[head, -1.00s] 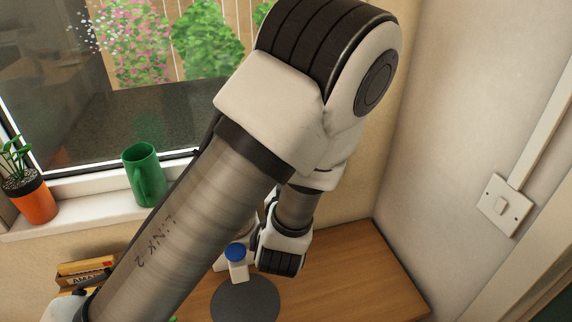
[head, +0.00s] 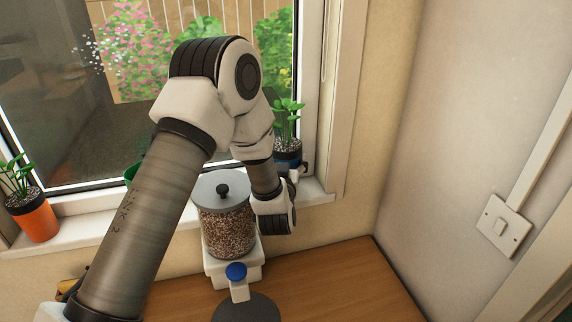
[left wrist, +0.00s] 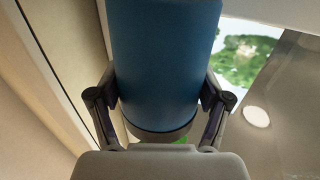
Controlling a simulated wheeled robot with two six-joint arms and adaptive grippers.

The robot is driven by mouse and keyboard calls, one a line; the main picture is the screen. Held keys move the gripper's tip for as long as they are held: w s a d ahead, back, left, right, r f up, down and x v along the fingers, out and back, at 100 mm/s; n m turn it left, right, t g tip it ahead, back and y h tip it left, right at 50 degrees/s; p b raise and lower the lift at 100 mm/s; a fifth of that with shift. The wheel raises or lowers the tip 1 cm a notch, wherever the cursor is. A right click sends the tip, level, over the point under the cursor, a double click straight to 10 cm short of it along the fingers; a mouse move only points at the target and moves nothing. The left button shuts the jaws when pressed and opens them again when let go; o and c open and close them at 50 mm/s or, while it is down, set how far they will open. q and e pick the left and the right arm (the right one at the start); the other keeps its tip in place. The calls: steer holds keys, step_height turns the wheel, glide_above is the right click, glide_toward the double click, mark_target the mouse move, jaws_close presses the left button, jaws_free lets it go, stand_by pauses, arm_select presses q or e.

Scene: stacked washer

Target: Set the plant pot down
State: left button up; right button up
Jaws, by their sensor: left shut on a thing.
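A blue plant pot (head: 287,153) with a green leafy plant shows behind my left arm, at the right end of the window sill (head: 315,190) in the head view. Its lower part is partly hidden, and I cannot tell whether it touches the sill. In the left wrist view the blue pot (left wrist: 165,60) fills the space between the two fingers. My left gripper (left wrist: 162,105) is shut on it. In the head view the left gripper (head: 301,170) is small and mostly hidden behind my wrist. My right gripper is not in view.
An orange plant pot (head: 34,217) stands on the sill at the left. A green mug (head: 131,174) is mostly hidden by my arm. A grain dispenser (head: 228,228) with a blue knob stands below the window, near a dark round mat (head: 246,309). The wooden counter (head: 350,275) is clear at right.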

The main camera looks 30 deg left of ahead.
arm_select(q)
step_height(320, 180, down, 2)
steer(key=shift+d+f+p, duration=0.1)
steer(key=shift+f+p, duration=0.15)
steer(key=shift+p, duration=0.25)
steer(key=shift+f, duration=0.25)
steer(key=shift+s+f+b, duration=0.1)
steer(key=shift+f+b, duration=0.05)
steer(key=shift+b, duration=0.2)
steer(key=o, duration=1.1)
